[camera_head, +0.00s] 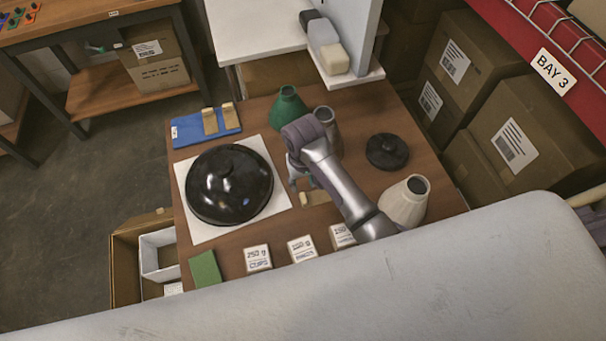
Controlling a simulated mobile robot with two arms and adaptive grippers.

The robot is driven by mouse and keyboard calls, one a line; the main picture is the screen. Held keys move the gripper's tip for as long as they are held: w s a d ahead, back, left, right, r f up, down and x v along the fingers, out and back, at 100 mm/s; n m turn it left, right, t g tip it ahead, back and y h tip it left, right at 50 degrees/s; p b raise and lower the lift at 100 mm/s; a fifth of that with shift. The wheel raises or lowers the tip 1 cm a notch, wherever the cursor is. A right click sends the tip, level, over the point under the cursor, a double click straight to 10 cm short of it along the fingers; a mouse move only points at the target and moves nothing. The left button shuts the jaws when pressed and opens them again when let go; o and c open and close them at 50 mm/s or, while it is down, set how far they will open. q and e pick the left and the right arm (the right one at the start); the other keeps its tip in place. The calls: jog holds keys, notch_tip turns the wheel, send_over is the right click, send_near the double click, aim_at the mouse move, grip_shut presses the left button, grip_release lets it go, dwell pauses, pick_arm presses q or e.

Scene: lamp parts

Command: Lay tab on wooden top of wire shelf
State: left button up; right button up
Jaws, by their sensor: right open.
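Two tan, tab-like pieces, one on the left (209,122) and one on the right (231,115), lie on a blue mat (187,132) at the back left of the brown wooden top (230,262). A third tan piece (318,198) lies on the wood by my right gripper, partly hidden by my arm; I cannot tell its full shape. My right gripper (296,184) is open, pointing down just above or beside that piece; I cannot tell whether they touch. No wires of a shelf show under this top. My left gripper is out of view.
A black dome (230,185) on a white sheet (208,233) is left of my gripper. A green cone (288,107), a black disc (387,151) and a cream shade (405,201) stand around my arm. Labelled blocks (258,258) line the front edge; a green block (205,269) is front left.

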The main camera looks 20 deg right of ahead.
notch_tip(320, 180, up, 4)
jog(key=shift+f, duration=0.15)
jog(key=shift+s+f, duration=0.1)
dwell(0.5)
